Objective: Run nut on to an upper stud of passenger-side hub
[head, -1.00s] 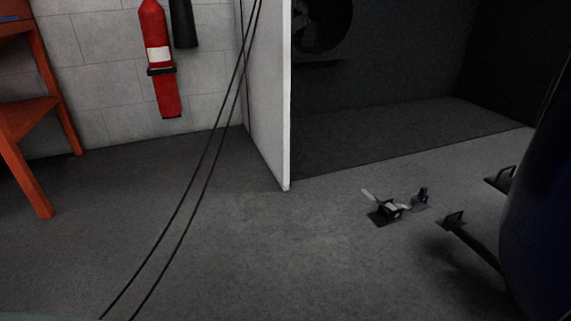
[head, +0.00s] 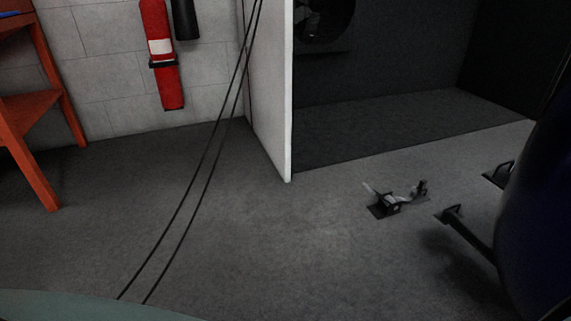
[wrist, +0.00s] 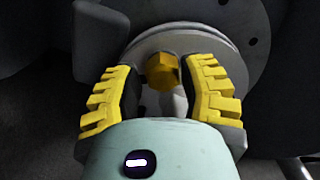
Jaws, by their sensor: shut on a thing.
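In the wrist view a gold-yellow hex nut (wrist: 162,72) sits between the two fingers of my gripper (wrist: 161,65). The fingers have yellow ridged backs and dark inner sides, and they are shut on the nut. Behind and above the nut is the grey round face of the hub (wrist: 205,24), with small dark holes. The nut overlaps the hub face in the picture; I cannot tell whether it touches a stud. No stud can be made out clearly behind the nut. The head view shows neither gripper, nut nor hub.
In the head view a dark blue rounded body (head: 545,200) fills the right edge. Floor brackets (head: 390,205) lie near it. Two black cables (head: 196,175) hang across the left.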

